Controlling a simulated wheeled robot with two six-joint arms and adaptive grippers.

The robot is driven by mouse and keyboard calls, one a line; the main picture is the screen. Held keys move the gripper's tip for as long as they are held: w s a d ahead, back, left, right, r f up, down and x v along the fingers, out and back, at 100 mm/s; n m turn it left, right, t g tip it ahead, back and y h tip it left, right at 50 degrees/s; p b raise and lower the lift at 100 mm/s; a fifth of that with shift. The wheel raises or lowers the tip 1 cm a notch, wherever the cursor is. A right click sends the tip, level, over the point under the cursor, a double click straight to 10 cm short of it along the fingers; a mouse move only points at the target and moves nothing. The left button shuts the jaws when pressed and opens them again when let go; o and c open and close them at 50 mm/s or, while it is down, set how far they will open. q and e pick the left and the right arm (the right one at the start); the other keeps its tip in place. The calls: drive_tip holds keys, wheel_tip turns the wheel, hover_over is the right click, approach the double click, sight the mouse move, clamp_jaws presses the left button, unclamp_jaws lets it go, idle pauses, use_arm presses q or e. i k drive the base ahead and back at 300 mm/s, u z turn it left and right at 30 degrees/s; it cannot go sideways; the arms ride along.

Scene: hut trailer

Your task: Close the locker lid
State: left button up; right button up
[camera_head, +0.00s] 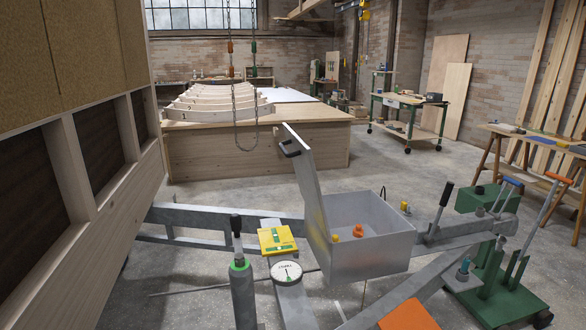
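The locker is a grey metal box (372,255) mounted on the trailer's drawbar, in the middle right of the head view. Its lid (312,190) stands open, raised steeply on the left side of the box and leaning slightly left at the top. A dark handle (291,148) sits near the lid's top edge. A small orange item (358,230) and a small yellow item (335,237) show in the box opening. Neither of my grippers is in view.
A black-topped lever (440,208) and green equipment (495,285) stand right. The wooden trailer wall (70,170) fills the left.

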sight(302, 154)
drive_tip(key=z, duration=0.5)
drive_tip(key=k, duration=0.6)
drive_tip(key=z, duration=0.9)
drive_tip(key=i, duration=0.95)
drive_tip(key=u, duration=0.8)
drive_tip(key=i, duration=0.65)
drive_tip(key=u, duration=0.65)
